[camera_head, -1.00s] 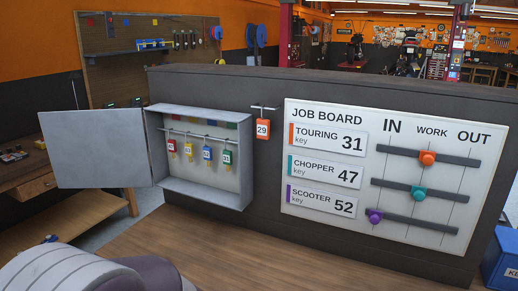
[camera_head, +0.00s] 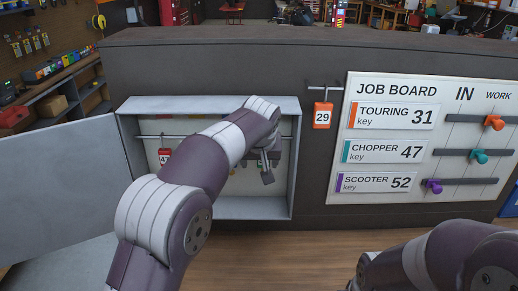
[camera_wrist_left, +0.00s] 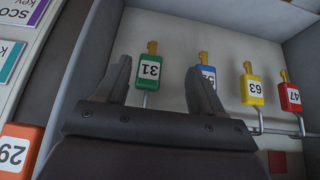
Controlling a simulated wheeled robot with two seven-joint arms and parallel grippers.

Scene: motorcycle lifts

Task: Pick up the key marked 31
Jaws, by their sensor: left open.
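The green key tag marked 31 (camera_wrist_left: 149,72) hangs on a hook in the open grey key cabinet (camera_head: 207,104); its number appears upside down in the left wrist view. My left gripper (camera_wrist_left: 157,68) is open, and the green tag shows between its two fingers, nearer the left one. I cannot tell how far in depth the tag is from them. In the head view my left gripper (camera_head: 266,170) is inside the cabinet, mostly behind my arm, which hides most of the keys. My right gripper is not in view.
A blue tag (camera_wrist_left: 203,82) hangs close to the gripper's right finger, with yellow 63 (camera_wrist_left: 252,90) and red 47 (camera_wrist_left: 289,98) beyond. Orange tag 29 (camera_head: 322,115) hangs outside the cabinet beside the job board (camera_head: 400,135). The cabinet door (camera_head: 65,190) stands open at the left.

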